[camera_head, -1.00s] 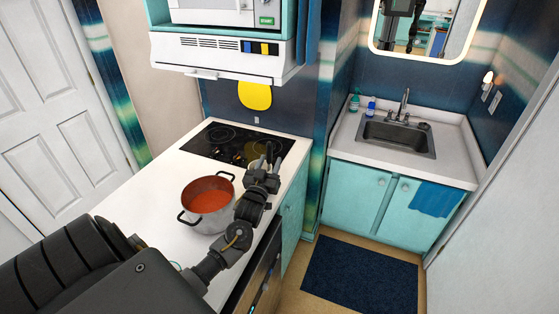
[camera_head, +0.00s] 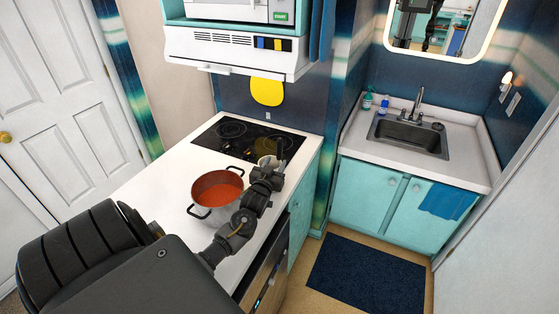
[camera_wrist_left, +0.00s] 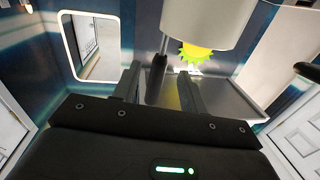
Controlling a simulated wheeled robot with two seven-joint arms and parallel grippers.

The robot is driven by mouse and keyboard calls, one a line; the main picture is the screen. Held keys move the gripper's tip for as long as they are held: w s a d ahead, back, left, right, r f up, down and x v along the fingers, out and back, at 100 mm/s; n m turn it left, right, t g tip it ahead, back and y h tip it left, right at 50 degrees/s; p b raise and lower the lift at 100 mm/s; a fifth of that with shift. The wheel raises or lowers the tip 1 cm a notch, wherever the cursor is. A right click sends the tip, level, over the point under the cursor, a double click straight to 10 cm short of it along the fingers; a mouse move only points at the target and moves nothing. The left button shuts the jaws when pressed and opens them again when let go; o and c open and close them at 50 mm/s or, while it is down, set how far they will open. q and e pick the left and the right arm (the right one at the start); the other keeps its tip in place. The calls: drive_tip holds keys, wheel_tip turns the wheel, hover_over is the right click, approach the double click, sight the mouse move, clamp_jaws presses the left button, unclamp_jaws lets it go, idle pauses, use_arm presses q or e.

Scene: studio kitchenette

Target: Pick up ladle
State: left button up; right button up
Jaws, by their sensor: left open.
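In the left wrist view, a dark handle (camera_wrist_left: 157,76) with a thin metal shaft stands between my left fingers; it looks like the ladle's handle, and its bowl is not visible. My left gripper (camera_wrist_left: 160,90) is open, with one finger on each side of the handle and visible gaps. In the head view, my left gripper (camera_head: 273,164) is over the counter by the stove's front edge, right of the pot. A small pale container sits beside it, partly hidden by the gripper. The ladle is too small to make out there. My right gripper is not in view.
A pot (camera_head: 217,190) with red contents stands close left of my left wrist. A black cooktop (camera_head: 235,135) lies behind, under a white hood (camera_head: 235,55). The white counter (camera_head: 150,190) is clear left of the pot. A sink (camera_head: 408,135) is at right.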

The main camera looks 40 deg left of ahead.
sight(279, 159)
use_arm(q)
drive_tip(key=shift+w+a+r, duration=0.1)
drive_tip(key=shift+w+a, duration=0.1)
drive_tip(key=shift+w, duration=0.05)
drive_tip(key=x, duration=0.1)
drive_tip(key=b+x, duration=0.1)
drive_tip(key=x, duration=0.1)
drive_tip(key=shift+w+f, duration=0.3)
drive_tip(key=shift+w, duration=0.1)
drive_tip(key=shift+w+a+r+b, duration=0.1)
drive_tip(key=shift+w+a+b, duration=0.05)
drive_tip(key=shift+w+b, duration=0.3)
drive_tip(key=shift+s+r, duration=0.1)
drive_tip(key=shift+s, duration=0.1)
drive_tip(key=shift+c, duration=1)
clamp_jaws()
